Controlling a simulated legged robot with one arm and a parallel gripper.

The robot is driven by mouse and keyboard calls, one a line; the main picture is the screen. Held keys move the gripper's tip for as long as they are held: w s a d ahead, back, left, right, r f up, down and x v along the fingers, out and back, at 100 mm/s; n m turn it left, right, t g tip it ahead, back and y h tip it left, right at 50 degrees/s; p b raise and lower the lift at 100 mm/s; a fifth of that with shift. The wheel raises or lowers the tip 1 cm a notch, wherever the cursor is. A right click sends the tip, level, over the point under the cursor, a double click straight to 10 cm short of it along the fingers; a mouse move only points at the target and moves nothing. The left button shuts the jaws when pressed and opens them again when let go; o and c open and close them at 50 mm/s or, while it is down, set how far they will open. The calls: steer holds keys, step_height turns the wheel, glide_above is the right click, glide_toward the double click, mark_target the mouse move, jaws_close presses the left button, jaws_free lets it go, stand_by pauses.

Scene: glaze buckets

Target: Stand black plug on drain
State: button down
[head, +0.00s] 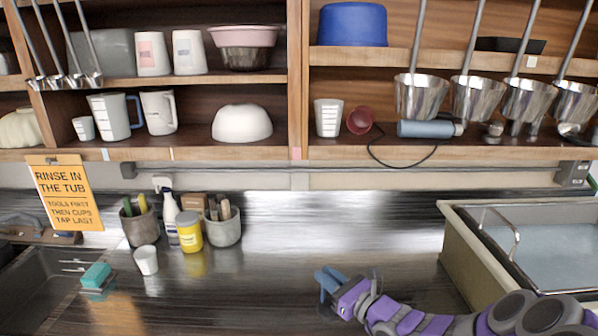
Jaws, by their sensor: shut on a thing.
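My gripper (327,283) has blue fingers and is low over the dark metal counter, right of the middle of the head view. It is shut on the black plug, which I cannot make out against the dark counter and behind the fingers. No drain can be clearly picked out. A dark sink basin (45,292) is at the lower left, well away from my gripper, and its bottom is only partly in view.
A water-filled tub (452,262) stands at the right. A white cup (146,260), a yellow jar (190,231), tool pots and a teal sponge (96,276) stand left of centre. Shelves with cups and ladles hang above. The counter between jar and gripper is clear.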

steer(key=w+d+r+m+t+h, duration=0.2)
steer(key=d+r+m+t+h, duration=0.1)
steer(key=d+r+h, duration=0.3)
steer(key=shift+w+d+m+t+h, duration=0.3)
steer(key=shift+d+m, duration=0.15)
steer(key=shift+m, duration=0.45)
steer(key=shift+f, duration=0.1)
